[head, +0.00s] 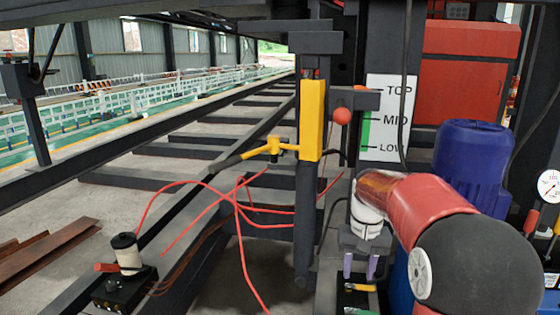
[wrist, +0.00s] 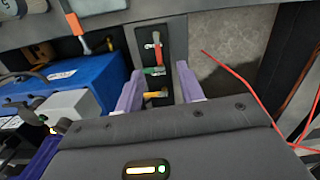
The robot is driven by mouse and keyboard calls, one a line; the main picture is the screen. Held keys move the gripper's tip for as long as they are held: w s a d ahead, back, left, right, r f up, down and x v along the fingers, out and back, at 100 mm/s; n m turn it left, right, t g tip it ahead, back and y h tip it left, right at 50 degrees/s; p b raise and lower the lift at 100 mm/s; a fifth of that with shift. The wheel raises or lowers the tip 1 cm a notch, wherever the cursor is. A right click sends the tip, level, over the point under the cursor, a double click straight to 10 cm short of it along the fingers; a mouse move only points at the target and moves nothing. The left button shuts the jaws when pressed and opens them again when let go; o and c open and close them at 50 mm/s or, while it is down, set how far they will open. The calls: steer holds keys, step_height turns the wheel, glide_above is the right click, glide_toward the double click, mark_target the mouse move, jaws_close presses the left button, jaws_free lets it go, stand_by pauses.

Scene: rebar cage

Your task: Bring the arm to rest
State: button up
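My gripper (head: 360,267) is at the lower right of the head view, at the end of my red, white and black arm. Its two purple fingers point down and stand apart with nothing held between them. In the wrist view my gripper (wrist: 160,84) is open, with a finger on each side of a dark plate that carries small handles. The yellow handle also shows just below the fingers in the head view (head: 361,287). I cannot tell whether the fingers touch anything.
A yellow block (head: 312,120) sits on a dark post left of my arm. A TOP/MID/LOW gauge (head: 386,117) and a blue cylinder (head: 470,165) stand behind the arm. Red cords (head: 240,210) hang at centre left. A blue box (wrist: 75,85) lies left of the fingers.

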steer(key=s+a+r+t, duration=0.25)
steer(key=s+r, duration=0.35)
steer(key=s, duration=0.5)
steer(key=s+f+n+t, duration=0.1)
steer(key=s+f+t, duration=0.1)
steer(key=s, duration=1.2)
steer(key=shift+s+a+f+t, duration=0.15)
steer(key=shift+a+f+t, duration=0.15)
steer(key=shift+t, duration=0.55)
